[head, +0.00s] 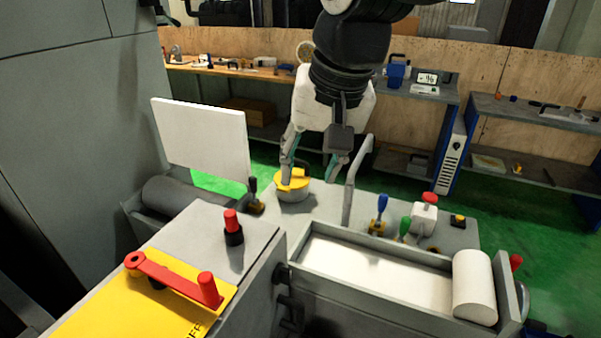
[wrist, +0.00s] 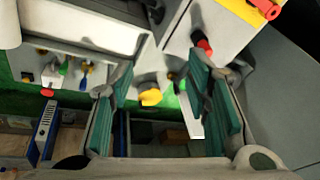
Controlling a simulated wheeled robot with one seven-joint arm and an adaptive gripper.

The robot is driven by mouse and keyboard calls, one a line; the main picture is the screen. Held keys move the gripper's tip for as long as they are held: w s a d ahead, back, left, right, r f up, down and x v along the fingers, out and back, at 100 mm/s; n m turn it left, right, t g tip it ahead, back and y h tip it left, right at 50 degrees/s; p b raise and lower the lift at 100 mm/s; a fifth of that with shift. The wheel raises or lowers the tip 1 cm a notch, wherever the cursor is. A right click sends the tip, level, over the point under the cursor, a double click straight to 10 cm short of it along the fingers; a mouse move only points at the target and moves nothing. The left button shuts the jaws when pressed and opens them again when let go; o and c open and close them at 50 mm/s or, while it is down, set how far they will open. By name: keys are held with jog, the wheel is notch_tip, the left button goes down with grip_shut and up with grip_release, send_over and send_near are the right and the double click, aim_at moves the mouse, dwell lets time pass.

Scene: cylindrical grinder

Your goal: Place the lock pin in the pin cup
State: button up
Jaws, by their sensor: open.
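A red peg (head: 231,219) stands upright in a short black holder (head: 234,236) on the grey machine top. They look like the lock pin and pin cup, but I cannot tell for sure. The red peg also shows in the wrist view (wrist: 203,44). My gripper (head: 312,168) is open and points down, beyond and right of the peg, above the grey panel. A round grey part with a yellow top (head: 293,183) lies below its left finger. In the wrist view, my gripper (wrist: 160,78) has nothing between its fingers, and the yellow top shows beyond them.
A red lever (head: 175,279) lies on a yellow plate (head: 85,312) at front left. A white panel (head: 200,136) stands left of my gripper. A bent grey bar (head: 355,180) rises to its right. Blue (head: 381,208) and green (head: 405,227) levers stand farther right.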

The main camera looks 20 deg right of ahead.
jog(key=s+d+f+n+t, duration=0.1)
jog(key=s+n, duration=0.3)
jog(key=s, duration=0.5)
jog(key=shift+s+d+f+t+h, duration=0.25)
jog(key=shift+d+f+t+h, duration=0.15)
jog(key=shift+d+f, duration=0.4)
jog(key=shift+r, duration=0.1)
